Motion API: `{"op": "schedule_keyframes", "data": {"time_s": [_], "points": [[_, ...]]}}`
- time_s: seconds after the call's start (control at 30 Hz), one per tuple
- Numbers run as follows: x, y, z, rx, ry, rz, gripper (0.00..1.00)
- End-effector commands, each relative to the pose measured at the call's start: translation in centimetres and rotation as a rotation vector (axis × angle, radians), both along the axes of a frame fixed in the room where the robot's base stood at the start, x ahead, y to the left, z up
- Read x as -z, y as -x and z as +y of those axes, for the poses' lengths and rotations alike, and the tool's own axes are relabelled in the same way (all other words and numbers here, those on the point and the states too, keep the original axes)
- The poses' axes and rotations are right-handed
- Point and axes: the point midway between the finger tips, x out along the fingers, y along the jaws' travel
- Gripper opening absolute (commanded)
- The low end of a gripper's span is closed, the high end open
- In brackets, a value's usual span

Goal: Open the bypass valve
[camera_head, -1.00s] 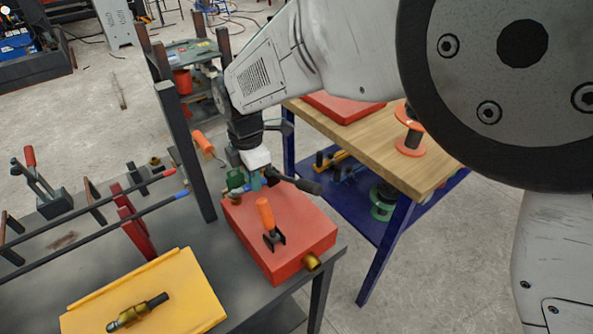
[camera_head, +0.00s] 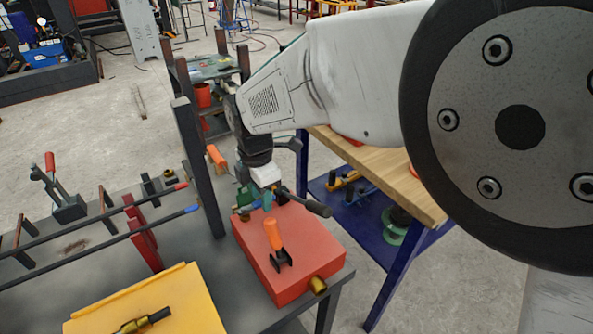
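A red box (camera_head: 310,250) sits at the right corner of the grey table. An orange-handled lever (camera_head: 272,234) in a black bracket stands up from its top, and a brass fitting (camera_head: 318,285) sticks out of its front side. I cannot tell for sure which part is the bypass valve. My gripper (camera_head: 264,200) hangs over the back left of the box, beside a green part (camera_head: 245,194) and a dark bar (camera_head: 305,203). Its fingertips are small and partly hidden, so its opening does not show. Another orange handle (camera_head: 217,157) shows behind the dark post.
Dark upright posts (camera_head: 197,168) stand left of my gripper. Two long rods (camera_head: 100,238) on red and dark supports run across the table. A yellow tray (camera_head: 180,300) with a brass and black part (camera_head: 145,320) lies in front. A wooden-topped blue bench (camera_head: 385,175) stands to the right.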

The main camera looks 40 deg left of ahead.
Motion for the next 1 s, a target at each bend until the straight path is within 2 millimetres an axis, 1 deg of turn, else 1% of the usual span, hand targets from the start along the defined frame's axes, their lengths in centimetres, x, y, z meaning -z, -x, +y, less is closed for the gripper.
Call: {"op": "schedule_keyframes", "data": {"time_s": [0.13, 0.23, 0.5, 0.63, 0.77, 1.0], "points": [[-0.1, -0.1, -0.1, 0.002, 0.000, -0.001, 0.38], [-0.9, -0.1, 0.0, 0.002, -0.002, -0.002, 0.38], [-5.4, 0.0, 0.1, 0.000, -0.003, -0.002, 0.38], [-7.0, 0.0, 0.1, 0.000, -0.002, -0.001, 0.38], [-7.7, 0.1, 0.1, -0.001, -0.001, 0.000, 0.38], [-7.8, 0.1, 0.1, -0.001, 0.000, 0.000, 0.38]]}}
